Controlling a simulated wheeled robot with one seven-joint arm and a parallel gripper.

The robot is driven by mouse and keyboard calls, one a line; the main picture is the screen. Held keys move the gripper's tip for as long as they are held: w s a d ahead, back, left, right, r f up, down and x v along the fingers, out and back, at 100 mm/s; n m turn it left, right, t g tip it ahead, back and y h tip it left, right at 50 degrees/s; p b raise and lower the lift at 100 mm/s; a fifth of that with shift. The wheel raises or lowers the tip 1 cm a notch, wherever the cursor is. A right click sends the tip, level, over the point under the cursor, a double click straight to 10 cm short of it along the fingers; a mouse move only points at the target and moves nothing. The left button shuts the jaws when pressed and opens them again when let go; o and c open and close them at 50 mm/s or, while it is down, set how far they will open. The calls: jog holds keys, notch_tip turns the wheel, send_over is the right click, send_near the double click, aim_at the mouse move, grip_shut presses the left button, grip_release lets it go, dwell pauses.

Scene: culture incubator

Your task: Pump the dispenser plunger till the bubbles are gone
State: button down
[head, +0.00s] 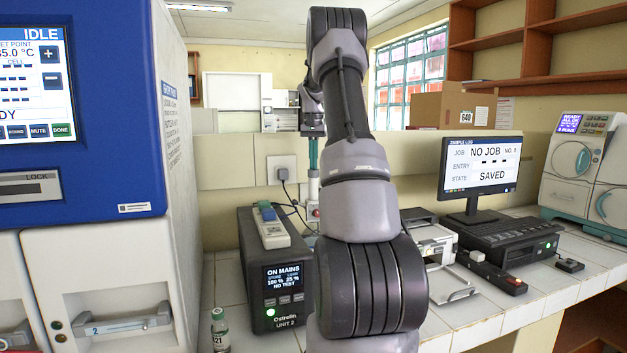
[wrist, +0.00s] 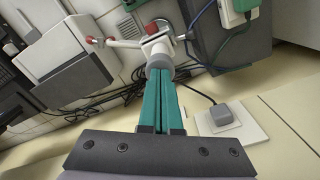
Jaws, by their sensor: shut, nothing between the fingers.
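The dispenser (head: 313,188) stands behind the dark power unit, mostly hidden by my arm. In the wrist view the dispenser (wrist: 157,46) shows a white body with red caps and a side spout, and a grey round top (wrist: 160,66). My gripper (head: 313,164) points down over the dispenser, its teal fingers shut with nothing between them. In the wrist view the fingertips of my gripper (wrist: 160,74) line up with the grey top; I cannot tell whether they touch it. No bubbles can be made out.
A small vial (head: 220,330) stands in front at left, beside the blue incubator (head: 110,170). A monitor (head: 480,168) and printer-like box (head: 432,238) stand right. Cables and a wall plug (wrist: 222,115) lie near the dispenser.

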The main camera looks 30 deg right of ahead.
jog(key=shift+r, duration=1.85)
jog(key=shift+f, duration=1.9)
jog(key=shift+r, duration=1.9)
jog(key=shift+f, duration=0.1)
